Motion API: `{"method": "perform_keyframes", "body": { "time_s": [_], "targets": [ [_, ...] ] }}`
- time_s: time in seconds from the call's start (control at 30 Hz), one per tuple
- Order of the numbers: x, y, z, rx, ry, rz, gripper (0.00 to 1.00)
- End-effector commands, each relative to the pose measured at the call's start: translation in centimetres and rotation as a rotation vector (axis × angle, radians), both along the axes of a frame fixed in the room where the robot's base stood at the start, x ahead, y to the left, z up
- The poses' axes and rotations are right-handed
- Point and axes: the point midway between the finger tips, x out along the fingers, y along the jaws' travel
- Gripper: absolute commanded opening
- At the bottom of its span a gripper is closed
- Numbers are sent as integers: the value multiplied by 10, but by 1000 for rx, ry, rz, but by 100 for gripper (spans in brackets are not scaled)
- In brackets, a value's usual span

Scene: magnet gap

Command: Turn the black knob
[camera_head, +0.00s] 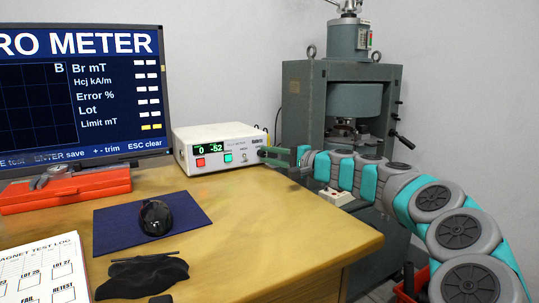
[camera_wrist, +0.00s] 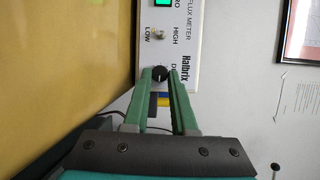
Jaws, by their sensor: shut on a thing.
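The black knob (camera_wrist: 160,73) is on the front panel of the white flux meter (camera_head: 217,148), near the panel's right end. In the wrist view, my gripper (camera_wrist: 160,76) has one green finger on each side of the knob, and it is shut on it. In the head view, my gripper (camera_head: 270,153) reaches the meter's right end from the right and hides the knob. The meter's display reads "0 -52". A red button and a green button sit below the display. A toggle switch (camera_wrist: 157,35) marked LOW and HIGH is beside the knob on the panel.
A large monitor (camera_head: 80,90) stands left of the meter. A red case (camera_head: 65,188), a mouse (camera_head: 155,217) on a blue mat (camera_head: 110,232), a black cloth (camera_head: 142,277) and a log sheet (camera_head: 42,272) lie on the desk. A green machine (camera_head: 305,100) stands behind my arm.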

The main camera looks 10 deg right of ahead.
Motion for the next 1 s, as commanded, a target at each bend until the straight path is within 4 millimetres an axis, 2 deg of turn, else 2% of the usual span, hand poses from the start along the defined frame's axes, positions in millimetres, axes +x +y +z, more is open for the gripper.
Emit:
{"method": "perform_keyframes", "body": {
  "time_s": [0.37,0.4,0.63,0.87,1.0],
  "targets": [
    [0,-1,-1,2,2,-2,0],
    [0,-1,-1,2,2,-2,29],
    [0,-1,-1,2,2,-1,55],
    [0,-1,0,3,1,-1,55],
    [-7,-8,1,3,0,-3,55]
  ]
}}
